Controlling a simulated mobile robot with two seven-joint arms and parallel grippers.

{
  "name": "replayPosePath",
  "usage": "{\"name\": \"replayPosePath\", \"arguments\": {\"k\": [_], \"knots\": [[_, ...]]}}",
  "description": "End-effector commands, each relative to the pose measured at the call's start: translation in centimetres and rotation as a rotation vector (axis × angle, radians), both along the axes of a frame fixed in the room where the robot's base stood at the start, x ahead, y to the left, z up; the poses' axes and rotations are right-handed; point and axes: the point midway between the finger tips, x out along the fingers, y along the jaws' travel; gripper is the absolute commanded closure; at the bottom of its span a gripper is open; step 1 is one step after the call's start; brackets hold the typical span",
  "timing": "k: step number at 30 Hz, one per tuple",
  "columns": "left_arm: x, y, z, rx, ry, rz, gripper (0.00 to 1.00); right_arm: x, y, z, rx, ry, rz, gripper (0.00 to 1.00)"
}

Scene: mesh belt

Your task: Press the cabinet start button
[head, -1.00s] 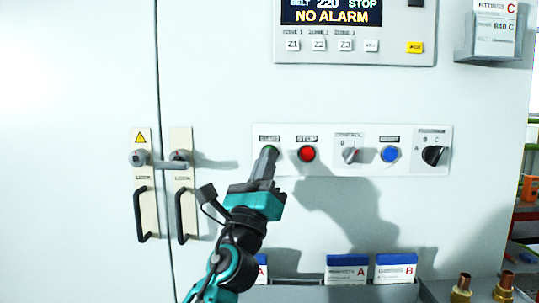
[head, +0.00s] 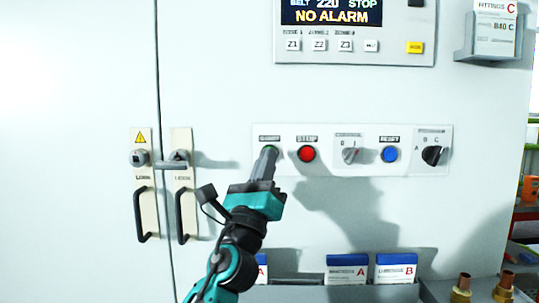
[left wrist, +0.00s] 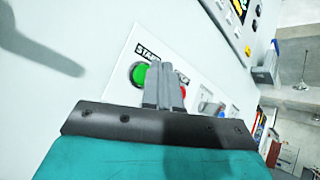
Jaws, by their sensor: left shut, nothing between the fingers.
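The green start button (left wrist: 140,75) is on the white control strip (head: 372,168) of the cabinet (head: 80,90); a START label is above it in the left wrist view. In the head view my left gripper (head: 268,150) covers most of the button, with a little green (head: 272,149) at its tip. The gripper is shut and empty, its fingertips (left wrist: 165,68) at the button's right edge in the left wrist view. I cannot tell whether they touch. The display (head: 331,12) reads STOP and NO ALARM. My right gripper is not in view.
Right of the start button are a red stop button (head: 307,154), a grey selector (head: 350,155), a blue button (head: 390,154) and a black selector (head: 432,155). Door handles (head: 183,215) are at left. Blue-topped card boxes (head: 395,268) and brass fittings (head: 462,284) are below.

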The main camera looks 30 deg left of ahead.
Motion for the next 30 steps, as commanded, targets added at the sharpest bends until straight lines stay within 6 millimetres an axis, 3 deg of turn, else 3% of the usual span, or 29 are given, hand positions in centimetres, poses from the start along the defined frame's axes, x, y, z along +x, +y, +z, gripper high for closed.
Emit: {"name": "replayPosePath", "arguments": {"k": [30], "knots": [[1.0,0.7,0.0,0.000,0.000,0.000,1.00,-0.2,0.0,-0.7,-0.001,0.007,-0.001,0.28]]}}
